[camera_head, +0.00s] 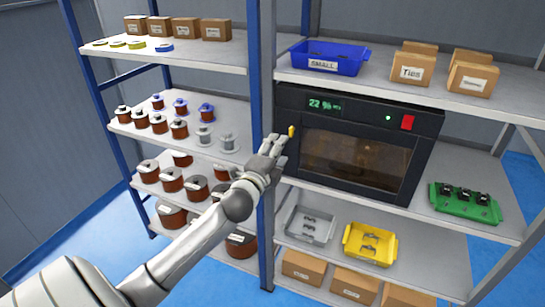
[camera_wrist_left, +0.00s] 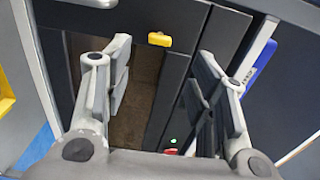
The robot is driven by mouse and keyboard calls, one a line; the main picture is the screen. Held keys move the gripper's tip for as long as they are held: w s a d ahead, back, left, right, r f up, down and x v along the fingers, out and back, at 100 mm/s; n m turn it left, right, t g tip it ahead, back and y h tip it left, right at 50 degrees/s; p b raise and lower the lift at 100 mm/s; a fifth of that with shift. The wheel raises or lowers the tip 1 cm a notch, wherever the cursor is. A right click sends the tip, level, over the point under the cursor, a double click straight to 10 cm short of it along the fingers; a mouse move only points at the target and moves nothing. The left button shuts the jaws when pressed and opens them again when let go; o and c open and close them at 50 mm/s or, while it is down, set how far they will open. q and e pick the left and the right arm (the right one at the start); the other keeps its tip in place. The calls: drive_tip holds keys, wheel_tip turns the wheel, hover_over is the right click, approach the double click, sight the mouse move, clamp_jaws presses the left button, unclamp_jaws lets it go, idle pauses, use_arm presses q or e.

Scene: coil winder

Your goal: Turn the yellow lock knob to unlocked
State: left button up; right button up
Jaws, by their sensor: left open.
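The yellow lock knob (camera_head: 291,131) is on the left part of the front of a black cabinet (camera_head: 352,155) with a dark window and a green display. In the left wrist view the yellow knob (camera_wrist_left: 159,39) lies crosswise, beyond the fingertips and between their lines. My left gripper (camera_head: 281,140) is just left of the knob in the head view. Its two fingers are spread apart with nothing between them, so it is open (camera_wrist_left: 163,62). I cannot tell from these views whether a finger touches the knob. My right gripper is in neither view.
A blue rack post (camera_head: 262,80) stands close beside my left arm. Spools (camera_head: 180,128) fill the left shelves. A blue bin (camera_head: 331,57) sits above the cabinet, a green tray (camera_head: 464,204) to its right, grey (camera_head: 310,225) and yellow bins (camera_head: 370,244) below.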

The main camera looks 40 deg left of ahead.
use_arm(q)
drive_tip(key=v, duration=0.3)
drive_tip(key=shift+f, duration=0.15)
idle(0.5)
wheel_tip(320, 180, down, 23)
drive_tip(key=s+n+g+h, duration=0.1)
drive_tip(key=s+n+g, duration=0.2)
drive_tip(key=n+g, duration=0.15)
drive_tip(key=s+d+f+n+g, duration=0.15)
drive_tip(key=s+f, duration=0.25)
drive_tip(key=f, duration=0.5)
drive_tip(key=s+d+f+g, duration=0.15)
drive_tip(key=s+f, duration=0.25)
drive_tip(key=f, duration=0.4)
drive_tip(key=s+d+f+n+g+h, duration=0.1)
drive_tip(key=s+d+f+n+g, duration=0.15)
drive_tip(key=s+f, duration=0.6)
drive_tip(key=s+d+f+n+g+h, duration=0.1)
drive_tip(key=s+d+f+g, duration=0.2)
drive_tip(key=s+f, duration=0.55)
drive_tip(key=s+d+f+n+g, duration=0.1)
drive_tip(key=s+d+f, duration=0.2)
drive_tip(key=s, duration=0.7)
drive_tip(key=s+d+f+n+g+h, duration=0.1)
drive_tip(key=s+d+f, duration=0.3)
drive_tip(key=s, duration=0.7)
drive_tip(key=shift+s+d+n+g, duration=0.2)
drive_tip(key=shift+d+n+g, duration=0.4)
drive_tip(key=shift+n+g, duration=0.1)
